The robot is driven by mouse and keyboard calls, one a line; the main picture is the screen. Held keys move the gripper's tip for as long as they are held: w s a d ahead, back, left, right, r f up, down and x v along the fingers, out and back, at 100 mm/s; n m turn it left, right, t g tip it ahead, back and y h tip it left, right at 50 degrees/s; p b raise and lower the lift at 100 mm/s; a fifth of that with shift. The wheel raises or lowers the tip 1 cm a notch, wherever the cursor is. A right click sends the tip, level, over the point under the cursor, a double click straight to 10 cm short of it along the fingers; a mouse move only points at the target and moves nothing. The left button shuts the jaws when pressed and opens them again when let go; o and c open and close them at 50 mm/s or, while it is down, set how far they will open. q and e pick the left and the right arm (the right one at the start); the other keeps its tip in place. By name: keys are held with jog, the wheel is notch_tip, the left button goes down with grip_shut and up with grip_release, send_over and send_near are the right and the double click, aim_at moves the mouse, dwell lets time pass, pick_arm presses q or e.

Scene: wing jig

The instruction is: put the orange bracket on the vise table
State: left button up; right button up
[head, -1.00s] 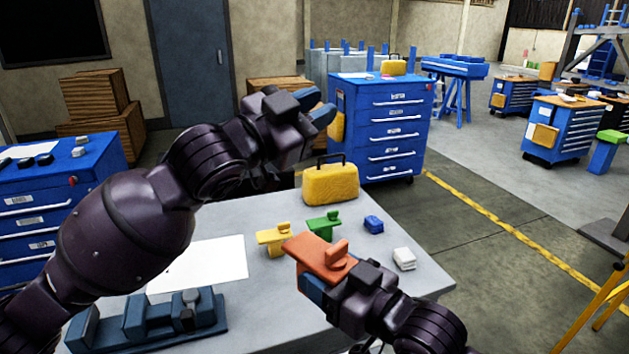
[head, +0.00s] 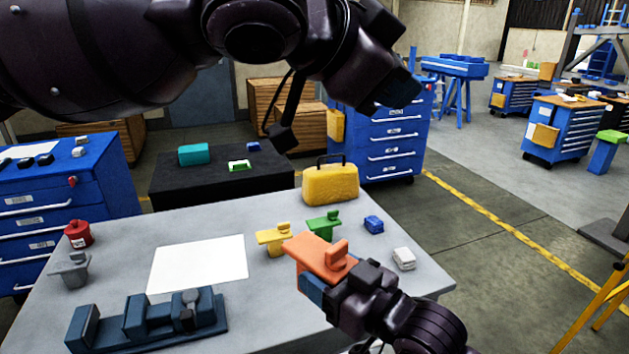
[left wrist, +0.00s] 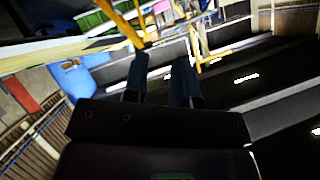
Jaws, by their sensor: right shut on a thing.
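The orange bracket (head: 318,254) is in my right gripper (head: 313,286), which is shut on it. In the head view it is held in front of the near right part of the grey vise table (head: 115,240); the gap to the tabletop cannot be judged. The dark blue vise (head: 150,318) is at the table's near left. My left gripper (head: 400,88) is raised high, well away from the bracket. The left wrist view shows its two fingers (left wrist: 159,82) apart with nothing between them.
A black table (head: 220,190) stands behind.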

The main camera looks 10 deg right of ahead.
aim_at(339, 246)
pick_arm(q)
jog(key=s+a+f+n+g+y, duration=0.3)
jog(key=a+f+n+y, duration=0.5)
jog(key=a+f, duration=0.15)
jog(key=shift+s+d+x, duration=0.1)
jog(key=shift+d+x, duration=0.05)
jog(key=shift+x, duration=2)
jog(key=shift+s+d+x, duration=0.1)
jog(key=shift+s+x, duration=0.05)
jog(key=shift+x, duration=1.95)
jog(key=shift+s+d+x, duration=0.1)
jog(key=shift+d+x, duration=0.05)
jog(key=shift+x, duration=2)
pick_arm(e)
jog(key=shift+r, duration=0.1)
pick_arm(q)
grip_shut()
pick_arm(e)
jog(key=o, duration=1)
jog(key=shift+o, duration=1)
pick_arm(q)
jog(key=shift+r, duration=0.1)
